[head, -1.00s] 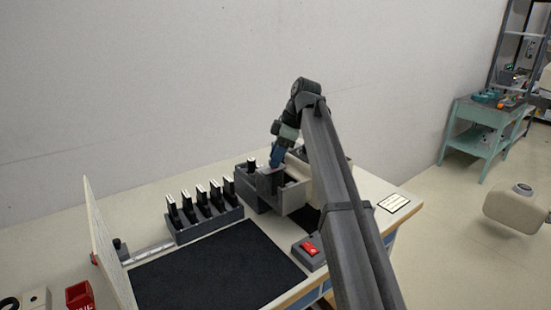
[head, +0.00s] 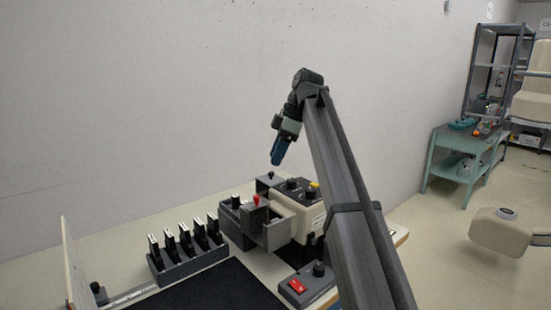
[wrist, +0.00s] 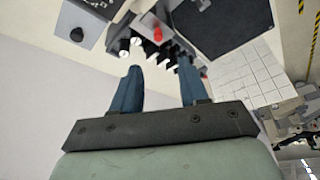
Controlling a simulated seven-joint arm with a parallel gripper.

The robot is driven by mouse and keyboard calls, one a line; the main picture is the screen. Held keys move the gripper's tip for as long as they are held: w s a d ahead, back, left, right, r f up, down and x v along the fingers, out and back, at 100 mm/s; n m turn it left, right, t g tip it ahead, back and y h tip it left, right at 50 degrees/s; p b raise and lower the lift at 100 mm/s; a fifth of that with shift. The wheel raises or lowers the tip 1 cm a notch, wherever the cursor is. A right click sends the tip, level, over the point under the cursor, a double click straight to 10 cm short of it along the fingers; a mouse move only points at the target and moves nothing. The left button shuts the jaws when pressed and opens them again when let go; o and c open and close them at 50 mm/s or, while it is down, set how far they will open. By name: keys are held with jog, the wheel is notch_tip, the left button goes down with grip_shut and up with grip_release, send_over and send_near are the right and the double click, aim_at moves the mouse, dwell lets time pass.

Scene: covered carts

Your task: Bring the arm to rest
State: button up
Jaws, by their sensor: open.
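My gripper (head: 279,160) has blue fingers and hangs in the air above the beige machine on the table. In the wrist view its two fingers (wrist: 160,88) stand well apart with nothing between them. My arm reaches up from the lower right and bends down at the top. Below the gripper, the beige machine (head: 300,203) has dark knobs on top and a grey open bin with a red knob (head: 256,199) at its front left. The gripper is apart from all of these.
A dark rack (head: 188,262) with several upright black pieces stands left of the machine. A black mat (head: 205,292) lies in front. A grey box with a red switch (head: 297,286) sits at the right. A teal cart (head: 462,157) stands far right. The air around the gripper is clear.

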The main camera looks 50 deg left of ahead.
dwell(0.5)
